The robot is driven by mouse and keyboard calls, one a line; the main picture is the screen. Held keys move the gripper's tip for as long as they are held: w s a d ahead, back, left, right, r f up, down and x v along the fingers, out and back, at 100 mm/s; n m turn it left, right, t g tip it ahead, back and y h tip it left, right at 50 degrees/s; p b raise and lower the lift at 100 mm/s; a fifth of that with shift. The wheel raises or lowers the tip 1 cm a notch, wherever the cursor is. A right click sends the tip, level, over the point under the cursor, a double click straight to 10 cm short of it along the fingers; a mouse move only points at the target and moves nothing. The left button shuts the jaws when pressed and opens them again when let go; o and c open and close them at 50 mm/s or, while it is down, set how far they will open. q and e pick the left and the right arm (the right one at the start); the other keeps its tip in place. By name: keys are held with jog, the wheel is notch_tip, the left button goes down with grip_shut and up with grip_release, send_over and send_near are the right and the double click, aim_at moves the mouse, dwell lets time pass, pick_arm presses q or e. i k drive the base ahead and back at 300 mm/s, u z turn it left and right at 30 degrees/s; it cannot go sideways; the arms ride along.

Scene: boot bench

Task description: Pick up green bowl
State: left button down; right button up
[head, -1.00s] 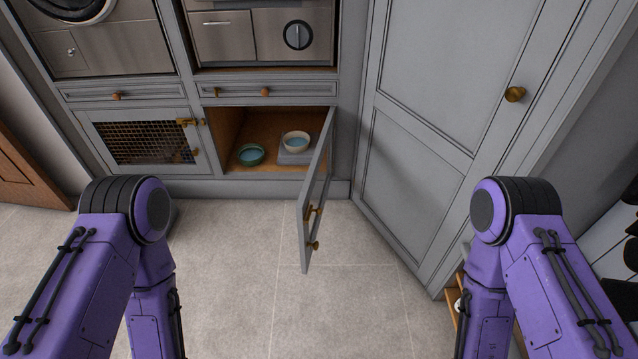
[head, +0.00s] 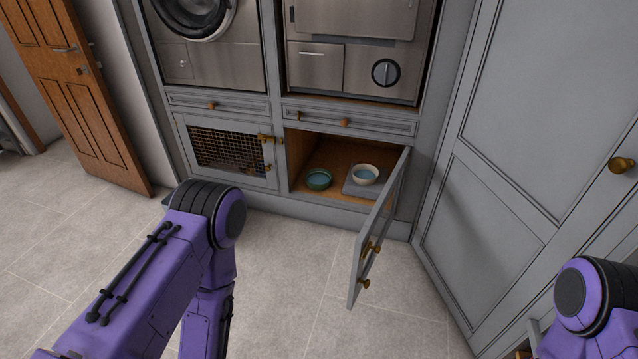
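The green bowl (head: 318,180) sits on the wooden floor of an open low cupboard (head: 343,155), near its left side. It looks to hold something blue, perhaps water. A cream bowl (head: 365,175) with similar blue contents stands to its right on a grey slab (head: 356,189). My two purple arms come in at the lower left and lower right, well short of the cupboard. Both grippers are out of the picture.
The cupboard door (head: 379,235) stands open, jutting out on the right of the opening. A closed mesh-front door (head: 227,152) is to the left. A tall grey cabinet (head: 510,190) stands at right. The tiled floor (head: 285,270) before the cupboard is clear. A wooden door (head: 75,80) is at far left.

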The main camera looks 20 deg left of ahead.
aim_at(316, 178)
jog(key=u, duration=1.5)
jog(key=i, duration=3)
jog(key=z, duration=3.15)
